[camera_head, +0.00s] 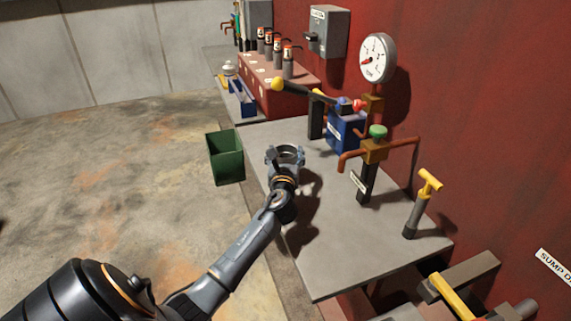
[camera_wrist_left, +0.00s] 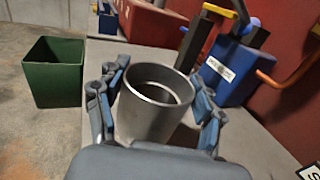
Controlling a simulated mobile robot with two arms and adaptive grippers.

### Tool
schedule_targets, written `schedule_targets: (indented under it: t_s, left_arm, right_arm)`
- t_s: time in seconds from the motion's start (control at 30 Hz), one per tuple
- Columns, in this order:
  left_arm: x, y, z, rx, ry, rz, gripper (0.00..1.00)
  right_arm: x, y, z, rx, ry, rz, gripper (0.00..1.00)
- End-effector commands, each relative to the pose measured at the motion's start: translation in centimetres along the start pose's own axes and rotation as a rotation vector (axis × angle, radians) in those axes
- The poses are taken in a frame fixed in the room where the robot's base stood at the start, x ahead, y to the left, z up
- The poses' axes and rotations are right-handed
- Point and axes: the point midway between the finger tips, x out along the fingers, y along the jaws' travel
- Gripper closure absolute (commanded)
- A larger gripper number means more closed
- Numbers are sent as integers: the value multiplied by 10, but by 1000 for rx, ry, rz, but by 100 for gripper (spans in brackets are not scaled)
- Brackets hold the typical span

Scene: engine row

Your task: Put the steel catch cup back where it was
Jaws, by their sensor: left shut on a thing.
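The steel catch cup (camera_wrist_left: 152,112) is a plain grey open-topped cylinder, upright and empty as far as I can see inside. My left gripper (camera_wrist_left: 155,95) is shut on it, with one finger on each side of its wall. In the head view my left gripper (camera_head: 285,160) holds the cup (camera_head: 288,152) over the left part of the grey bench top (camera_head: 350,245). I cannot tell whether the cup's base touches the bench. My right gripper is not in view.
A green bin (camera_head: 226,158) stands left of the bench. A blue pump (camera_head: 345,132) with a yellow-knobbed lever, a green-knobbed valve (camera_head: 377,133) on copper pipe and a yellow T-handle (camera_head: 430,183) stand along the red wall. The bench front is clear.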

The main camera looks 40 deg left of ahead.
Motion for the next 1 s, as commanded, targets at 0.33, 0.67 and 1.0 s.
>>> schedule_targets:
  t_s: [0.33, 0.67, 1.0]
  left_arm:
    - [2, 0, -32, -1, 0, 1, 73]
    - [2, 0, -36, 0, 0, 0, 73]
    - [1, 0, -36, 0, 2, 1, 9]
  right_arm:
    - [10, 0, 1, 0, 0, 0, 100]
    - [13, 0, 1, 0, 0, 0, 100]
    - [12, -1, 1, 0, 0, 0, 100]
